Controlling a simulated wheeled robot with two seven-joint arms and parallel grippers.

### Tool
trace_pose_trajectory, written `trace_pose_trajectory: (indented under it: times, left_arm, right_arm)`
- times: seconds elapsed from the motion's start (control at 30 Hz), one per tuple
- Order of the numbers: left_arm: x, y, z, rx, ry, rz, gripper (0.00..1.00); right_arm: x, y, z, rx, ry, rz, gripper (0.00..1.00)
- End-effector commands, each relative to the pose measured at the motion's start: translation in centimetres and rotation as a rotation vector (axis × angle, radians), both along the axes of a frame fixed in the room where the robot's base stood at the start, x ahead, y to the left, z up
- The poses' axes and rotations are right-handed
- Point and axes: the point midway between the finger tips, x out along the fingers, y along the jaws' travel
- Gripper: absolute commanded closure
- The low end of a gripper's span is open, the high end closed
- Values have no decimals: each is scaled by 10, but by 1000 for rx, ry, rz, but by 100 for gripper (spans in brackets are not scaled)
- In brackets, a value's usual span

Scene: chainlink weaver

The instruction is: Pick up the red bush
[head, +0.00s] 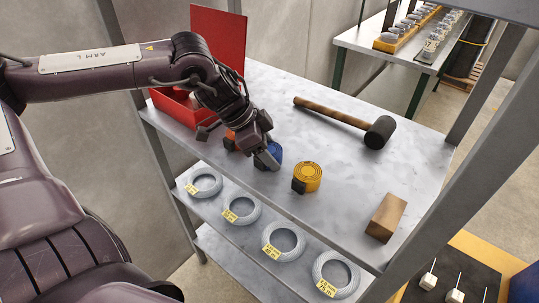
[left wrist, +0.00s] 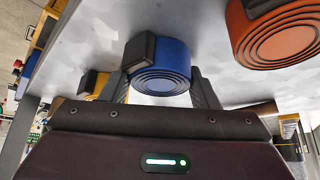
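No object plainly recognizable as a red bush shows. A blue coil (head: 274,153) sits on the metal shelf top, and it shows large in the left wrist view (left wrist: 160,68) with a dark block at its side. My left gripper (head: 266,160) is low at the blue coil. Its fingers (left wrist: 158,82) stand apart on either side of the coil, and it looks open; firm contact cannot be made out. An orange-red coil (head: 229,140) is just left of the gripper, partly hidden by it, and shows in the left wrist view (left wrist: 275,35). My right gripper is out of view.
A yellow coil (head: 307,176) stands right of the blue one. A black-headed mallet (head: 345,117) lies behind. An open red toolbox (head: 180,105) is at the left and a brown block (head: 386,217) at the front right. Grey rings (head: 284,243) lie on the lower shelf.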

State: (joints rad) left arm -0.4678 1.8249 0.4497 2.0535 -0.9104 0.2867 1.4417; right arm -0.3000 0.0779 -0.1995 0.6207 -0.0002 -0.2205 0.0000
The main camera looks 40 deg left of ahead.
Motion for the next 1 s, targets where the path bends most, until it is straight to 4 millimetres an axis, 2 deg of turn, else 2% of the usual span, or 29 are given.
trace_pose_trajectory:
  times: [0.03, 0.13, 0.57, 0.67, 0.8, 1.0]
  left_arm:
    - [0, 0, 0, 1, 1, 0, 59]
    - [0, 0, 0, 0, 1, 0, 72]
    - [1, 0, 5, -1, -2, 0, 72]
    - [1, 0, 13, 0, -3, -1, 72]
    - [1, 0, 33, 2, -8, -1, 72]
    - [-16, 20, 36, -7, -7, 4, 72]
  right_arm:
    - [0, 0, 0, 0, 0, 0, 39]
    - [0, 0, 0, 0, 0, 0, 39]
    - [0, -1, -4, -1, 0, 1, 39]
    - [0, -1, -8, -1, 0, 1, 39]
    - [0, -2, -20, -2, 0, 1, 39]
    - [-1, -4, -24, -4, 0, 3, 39]
